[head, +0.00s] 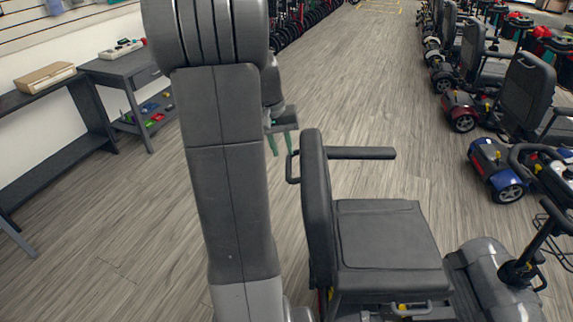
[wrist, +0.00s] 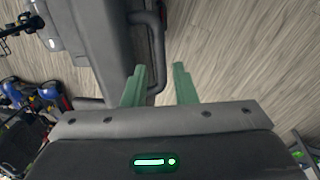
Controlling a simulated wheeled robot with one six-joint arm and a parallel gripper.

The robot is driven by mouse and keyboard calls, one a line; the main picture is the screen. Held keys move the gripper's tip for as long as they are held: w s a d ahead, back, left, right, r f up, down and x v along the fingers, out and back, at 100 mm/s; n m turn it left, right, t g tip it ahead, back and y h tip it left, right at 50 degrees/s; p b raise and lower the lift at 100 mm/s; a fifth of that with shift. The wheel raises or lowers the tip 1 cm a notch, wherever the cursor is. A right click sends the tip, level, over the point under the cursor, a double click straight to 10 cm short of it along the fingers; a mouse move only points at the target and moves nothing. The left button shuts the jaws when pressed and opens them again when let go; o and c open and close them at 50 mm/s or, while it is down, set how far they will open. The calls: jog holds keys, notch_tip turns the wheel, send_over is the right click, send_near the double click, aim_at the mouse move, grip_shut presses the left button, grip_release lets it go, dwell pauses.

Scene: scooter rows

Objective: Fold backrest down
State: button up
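The scooter's dark grey backrest (head: 318,205) stands upright at the rear of its flat seat (head: 387,240) in the head view. A black loop handle (head: 292,168) sticks out from the backrest's rear side. My gripper (head: 279,150), with green fingers, is beside this handle, behind the backrest. In the wrist view my gripper (wrist: 159,74) has its fingers apart, and the handle (wrist: 158,55) shows in line with the gap between them. I see no contact; the depth between fingers and handle is hard to tell. The backrest (wrist: 92,40) fills the upper left there.
An armrest (head: 360,153) extends forward from the backrest. The scooter's tiller (head: 535,250) stands at the lower right. A row of scooters (head: 485,155) lines the right side. A dark side table (head: 125,80) stands at the left wall. The grey plank floor (head: 340,85) behind is clear.

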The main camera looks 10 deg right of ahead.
aim_at(288, 169)
jog(key=f, duration=0.4)
jog(key=d+f, duration=0.1)
jog(key=f, duration=0.1)
jog(key=shift+s+d+f, duration=0.1)
jog(key=shift+s+f, duration=0.05)
jog(key=shift+s, duration=0.1)
grip_shut()
